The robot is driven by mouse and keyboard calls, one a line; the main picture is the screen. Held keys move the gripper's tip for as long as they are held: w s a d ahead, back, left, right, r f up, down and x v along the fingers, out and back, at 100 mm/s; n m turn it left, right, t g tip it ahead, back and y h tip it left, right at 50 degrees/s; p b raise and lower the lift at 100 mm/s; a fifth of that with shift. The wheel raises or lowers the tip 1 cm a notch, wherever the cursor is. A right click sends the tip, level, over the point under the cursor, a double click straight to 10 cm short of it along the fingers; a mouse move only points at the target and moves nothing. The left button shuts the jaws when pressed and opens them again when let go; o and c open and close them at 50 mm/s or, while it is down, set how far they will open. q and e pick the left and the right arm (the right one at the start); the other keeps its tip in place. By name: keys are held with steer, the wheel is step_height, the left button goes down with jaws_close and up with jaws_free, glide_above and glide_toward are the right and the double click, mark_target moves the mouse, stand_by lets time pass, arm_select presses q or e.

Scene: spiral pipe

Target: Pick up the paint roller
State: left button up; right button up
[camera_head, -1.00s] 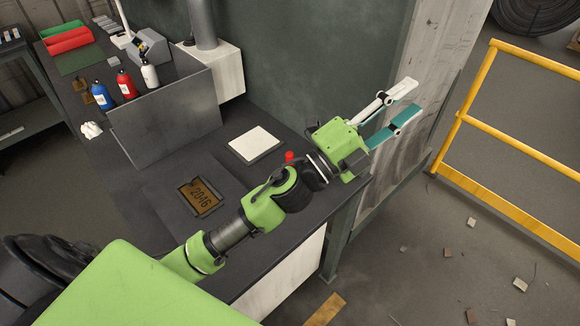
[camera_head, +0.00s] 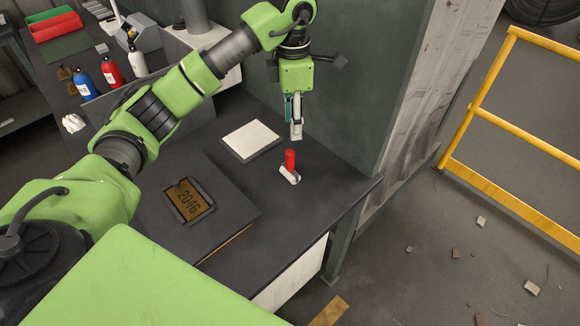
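The paint roller stands on the dark workbench (camera_head: 262,225), its red handle (camera_head: 290,160) upright and its white roller (camera_head: 290,176) at the bottom, near the bench's right end. My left gripper (camera_head: 294,130) points down just above and behind the roller in the picture, apart from it. Its teal and white fingers nearly overlap from this angle, so I cannot tell how far apart they are. Nothing shows between them. My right gripper is not in view.
A white pad (camera_head: 250,138) lies left of the roller. A dark panel with a "2046" plate (camera_head: 190,202) lies nearer. Blue (camera_head: 85,86), red (camera_head: 111,70) and white (camera_head: 138,62) bottles stand at the back left. A wall rises behind the bench; a yellow railing (camera_head: 510,130) stands right.

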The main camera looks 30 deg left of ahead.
mark_target(290, 161)
arm_select(q)
step_height(290, 161, down, 8)
steer(key=shift+s+a+f+p, duration=0.15)
steer(key=shift+p, duration=0.85)
steer(key=shift+f, duration=0.25)
steer(key=f, duration=0.1)
steer(key=f+p, duration=0.1)
steer(key=f, duration=0.1)
steer(key=f+p, duration=0.1)
steer(key=shift+s+a+f, duration=0.1)
steer(key=shift+s+f, duration=0.2)
jaws_close()
